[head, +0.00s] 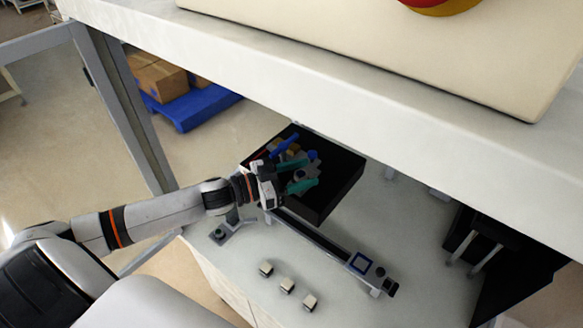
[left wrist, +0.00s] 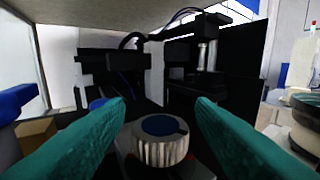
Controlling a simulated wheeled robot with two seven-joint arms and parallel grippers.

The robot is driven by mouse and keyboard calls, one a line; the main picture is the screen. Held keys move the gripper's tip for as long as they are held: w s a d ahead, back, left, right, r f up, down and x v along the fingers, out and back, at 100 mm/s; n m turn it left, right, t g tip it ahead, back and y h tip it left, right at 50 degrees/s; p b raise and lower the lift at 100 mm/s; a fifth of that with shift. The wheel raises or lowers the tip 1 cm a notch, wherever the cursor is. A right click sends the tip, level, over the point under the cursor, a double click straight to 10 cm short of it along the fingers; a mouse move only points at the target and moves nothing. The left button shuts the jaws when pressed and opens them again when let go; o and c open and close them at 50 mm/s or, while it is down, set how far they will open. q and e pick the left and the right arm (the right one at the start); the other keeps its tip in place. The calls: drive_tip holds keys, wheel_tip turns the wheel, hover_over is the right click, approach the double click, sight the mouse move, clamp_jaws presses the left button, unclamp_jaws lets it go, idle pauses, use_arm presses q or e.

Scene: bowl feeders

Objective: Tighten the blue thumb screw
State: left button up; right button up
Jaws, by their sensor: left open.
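The thumb screw (left wrist: 160,142) is a silver knurled knob with a dark blue top, at the lower middle of the left wrist view. My left gripper (left wrist: 161,118) is open, with one teal finger on each side of the knob. Gaps show between the fingers and the knob, so they appear apart from it. In the head view my left gripper (head: 298,175) reaches over a black unit below the shelf. The screw is small and hard to make out there. The lower part of the screw is partly hidden in the wrist view. My right gripper is not seen.
The black unit (head: 345,176) carries a blue handle (head: 285,143) and a smaller blue part (head: 313,155) close to the fingers. A white shelf (head: 400,95) hangs above. Several small blocks (head: 287,285) and a dark rail (head: 325,245) are on the lower table.

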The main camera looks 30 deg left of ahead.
use_arm(q)
drive_tip(key=shift+s+a+f, duration=0.15)
drive_tip(key=shift+s, duration=0.1)
drive_tip(key=b+v, duration=0.1)
drive_tip(key=v, duration=1)
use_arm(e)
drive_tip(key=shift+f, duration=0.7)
use_arm(q)
drive_tip(key=shift+s+a, duration=0.1)
drive_tip(key=shift+s, duration=0.05)
